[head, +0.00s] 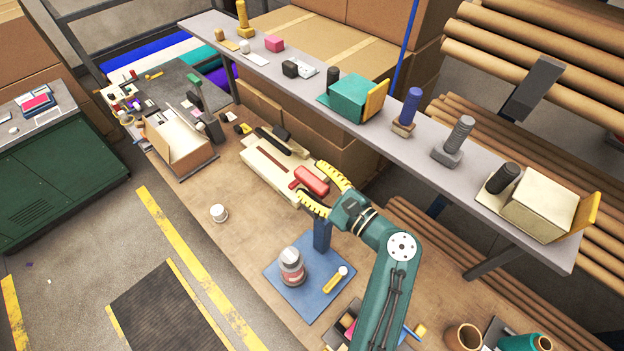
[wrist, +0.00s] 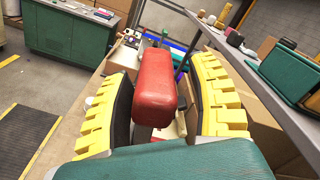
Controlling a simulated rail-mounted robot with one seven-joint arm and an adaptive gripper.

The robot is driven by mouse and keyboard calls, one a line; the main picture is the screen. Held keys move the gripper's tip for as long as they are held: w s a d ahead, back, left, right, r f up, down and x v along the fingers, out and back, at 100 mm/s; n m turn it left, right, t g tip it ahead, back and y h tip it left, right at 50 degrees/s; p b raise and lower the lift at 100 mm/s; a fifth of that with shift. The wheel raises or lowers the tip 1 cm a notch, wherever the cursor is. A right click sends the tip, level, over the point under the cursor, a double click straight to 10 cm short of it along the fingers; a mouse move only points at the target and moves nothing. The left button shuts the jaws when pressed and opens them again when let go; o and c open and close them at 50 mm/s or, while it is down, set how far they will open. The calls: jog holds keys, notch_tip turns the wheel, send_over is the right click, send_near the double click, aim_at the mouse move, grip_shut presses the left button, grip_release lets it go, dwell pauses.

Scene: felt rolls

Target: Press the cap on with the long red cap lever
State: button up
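A red, rounded handle (head: 311,181) lies between my gripper's yellow fingers in the head view. In the wrist view the red handle (wrist: 155,85) stands up between them, with a grey bar below it. My gripper (head: 325,185) is open around the handle; the wrist view (wrist: 160,100) shows a gap on the right and a very narrow one on the left. A blue base plate (head: 284,272) carries a blue post (head: 322,235), whose top is partly hidden by my gripper. A grey and reddish can (head: 292,268) stands upright on the plate. Whether the handle joins the post is hidden.
A yellow-handled tool (head: 336,279) lies on the blue plate. A cream slotted board (head: 262,178) lies behind my gripper. A white cup (head: 219,213) stands on the bench left of the plate. A raised grey shelf (head: 405,140) with several items runs along the right.

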jog(key=shift+s+r, duration=0.1)
jog(key=v, duration=1.2)
